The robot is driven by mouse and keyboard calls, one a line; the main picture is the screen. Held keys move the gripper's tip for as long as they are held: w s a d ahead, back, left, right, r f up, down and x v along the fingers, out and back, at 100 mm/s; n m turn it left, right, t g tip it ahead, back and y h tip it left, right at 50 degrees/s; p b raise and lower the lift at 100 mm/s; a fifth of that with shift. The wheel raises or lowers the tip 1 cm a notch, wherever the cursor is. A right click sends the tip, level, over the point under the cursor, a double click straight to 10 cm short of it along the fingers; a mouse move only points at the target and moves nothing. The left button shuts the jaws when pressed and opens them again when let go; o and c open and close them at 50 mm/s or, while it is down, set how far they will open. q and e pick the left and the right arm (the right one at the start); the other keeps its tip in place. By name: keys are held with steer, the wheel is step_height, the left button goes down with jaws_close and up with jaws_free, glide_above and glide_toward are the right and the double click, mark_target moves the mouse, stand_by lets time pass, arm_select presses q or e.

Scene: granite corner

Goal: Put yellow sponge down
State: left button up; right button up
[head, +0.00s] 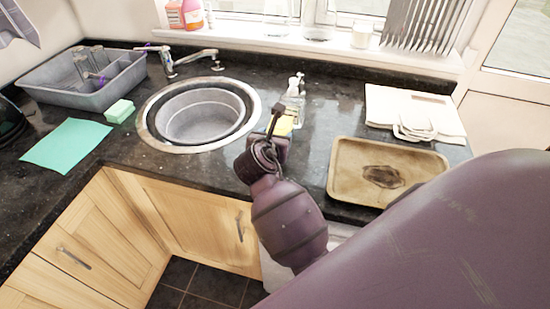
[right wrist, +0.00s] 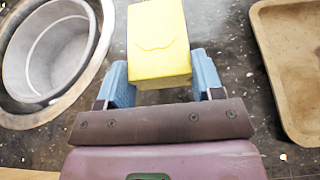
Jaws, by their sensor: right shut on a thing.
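The yellow sponge (right wrist: 158,45) is a block between the two blue fingers of my right gripper (right wrist: 160,85) in the right wrist view. The gripper is shut on it. In the head view my right gripper (head: 274,138) is over the dark counter just right of the round sink, and a bit of the yellow sponge (head: 284,126) shows behind it. Most of the sponge is hidden there by my gripper. I cannot tell whether the sponge touches the counter. My left gripper is not in view.
The sink (head: 200,113) with a round basin lies left of the gripper, a stained tray (head: 345,190) right. A soap bottle (head: 294,98) stands just behind. A green sponge (head: 120,111), teal cloth (head: 66,145) and grey bin (head: 85,95) are left.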

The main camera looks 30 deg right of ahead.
steer(key=shift+f, duration=1.55)
step_height(320, 180, down, 4)
steer(key=shift+r+b, duration=0.1)
steer(key=shift+b, duration=0.5)
steer(key=shift+f, duration=0.2)
steer(key=o, duration=1)
steer(key=shift+c, duration=0.2)
steer(key=shift+r, duration=0.2)
